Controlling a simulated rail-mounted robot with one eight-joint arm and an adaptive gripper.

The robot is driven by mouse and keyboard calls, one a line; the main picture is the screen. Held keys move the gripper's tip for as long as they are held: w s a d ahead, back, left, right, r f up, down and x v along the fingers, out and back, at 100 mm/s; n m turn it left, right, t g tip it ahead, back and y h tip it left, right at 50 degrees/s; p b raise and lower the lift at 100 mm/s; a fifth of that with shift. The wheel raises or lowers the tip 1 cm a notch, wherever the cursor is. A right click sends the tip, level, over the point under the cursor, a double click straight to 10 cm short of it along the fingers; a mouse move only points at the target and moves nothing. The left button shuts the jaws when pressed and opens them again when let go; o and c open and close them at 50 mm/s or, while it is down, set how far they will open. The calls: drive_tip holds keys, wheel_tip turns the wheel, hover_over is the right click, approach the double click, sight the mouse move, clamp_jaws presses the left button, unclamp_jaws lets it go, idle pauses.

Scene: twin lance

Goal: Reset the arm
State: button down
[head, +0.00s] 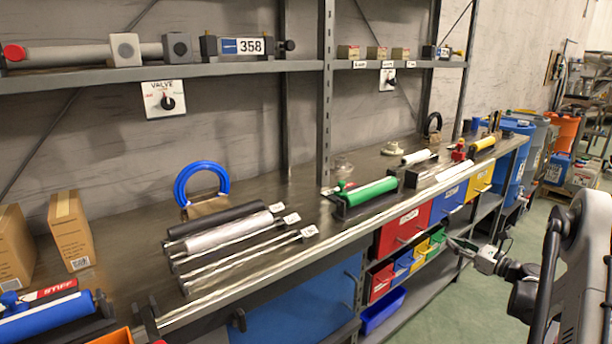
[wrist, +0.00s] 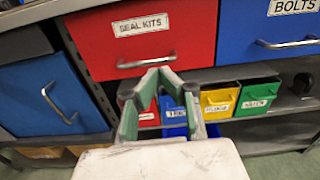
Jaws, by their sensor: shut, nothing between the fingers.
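My gripper (head: 462,247) is in front of the workbench in the head view, near the small coloured bins below the drawers. In the wrist view my gripper (wrist: 160,75) has its green-grey fingers brought together at the tips, with nothing between them. The fingers point at the area just under the red SEAL KITS drawer (wrist: 145,35) and hide part of the small bins. My arm (head: 575,260) stands at the right of the head view, apart from the bench.
The bench top (head: 255,262) bears a green cylinder (head: 370,191), several rods and a blue ring (head: 200,170). Drawer handles stick out, including the blue BOLTS drawer's handle (wrist: 290,43). A blue tray (head: 383,310) sits on the low shelf. Green floor (head: 430,315) is clear before the bench.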

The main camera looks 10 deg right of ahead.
drive_tip(key=a+r+n+g, duration=0.1)
drive_tip(key=a+r+n, duration=0.1)
drive_tip(key=a+r, duration=0.2)
drive_tip(key=a+r+n+g+p, duration=0.1)
drive_tip(key=a+r+n, duration=0.1)
drive_tip(key=a+r, duration=0.2)
drive_tip(key=a+r+n+g+h+p, duration=0.1)
drive_tip(key=a+r+n, duration=0.1)
drive_tip(key=a+r, duration=0.2)
drive_tip(key=shift+a+r+n+g, duration=0.15)
drive_tip(key=shift+a+g, duration=0.05)
drive_tip(key=shift+a, duration=0.7)
drive_tip(key=shift+a+r+n+g, duration=0.15)
drive_tip(key=shift+a+g, duration=0.05)
drive_tip(key=shift+a, duration=0.65)
drive_tip(key=s+a+r+n+g+h+p, duration=0.1)
drive_tip(key=s+a+r+n+g+h, duration=0.1)
drive_tip(key=s+a+r+n, duration=0.45)
drive_tip(key=s+a+r+n+g+h+p, duration=0.1)
drive_tip(key=s+a+r+n+g+p, duration=0.2)
drive_tip(key=s+a, duration=0.65)
drive_tip(key=s+a+n+h+p, duration=0.1)
drive_tip(key=s+a+n+h, duration=0.1)
drive_tip(key=s+n, duration=0.5)
drive_tip(key=s+a+r+n+h+p, duration=0.1)
drive_tip(key=s+a+n, duration=0.4)
drive_tip(key=s, duration=1)
drive_tip(key=shift+n+t+h, duration=0.3)
drive_tip(key=shift+n+h, duration=0.55)
drive_tip(key=shift+h, duration=0.05)
